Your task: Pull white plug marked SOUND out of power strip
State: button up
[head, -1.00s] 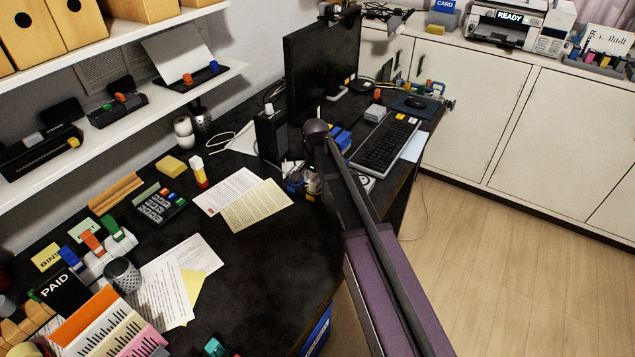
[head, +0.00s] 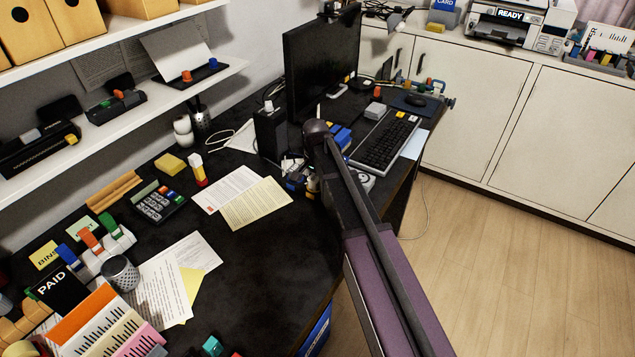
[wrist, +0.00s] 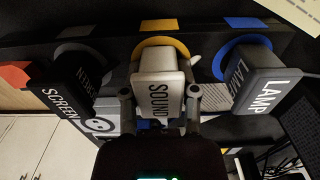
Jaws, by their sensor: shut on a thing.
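The white plug marked SOUND (wrist: 157,68) is in the middle of the wrist view, in front of a yellow-ringed socket (wrist: 180,47) on the dark power strip (wrist: 118,52). My gripper (wrist: 159,100) is shut on this plug, one finger on each side. I cannot tell how deep the plug sits in its socket. A black plug marked SCREEN (wrist: 72,90) is to the left, and a black plug marked LAMP (wrist: 250,78) is to the right by a blue ring. In the head view my arm largely hides the gripper and plug.
The SCREEN and LAMP plugs stand close on both sides of my gripper. In the head view a black box (head: 270,135), a monitor (head: 318,65) and a keyboard (head: 384,142) are near my arm. Papers (head: 254,203) lie left of it on the black desk.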

aim_at(316, 176)
grip_shut()
jog(key=shift+r+p, duration=1.6)
dwell(0.4)
jog(key=shift+w+r+p, duration=0.1)
jog(key=shift+r+p, duration=2.35)
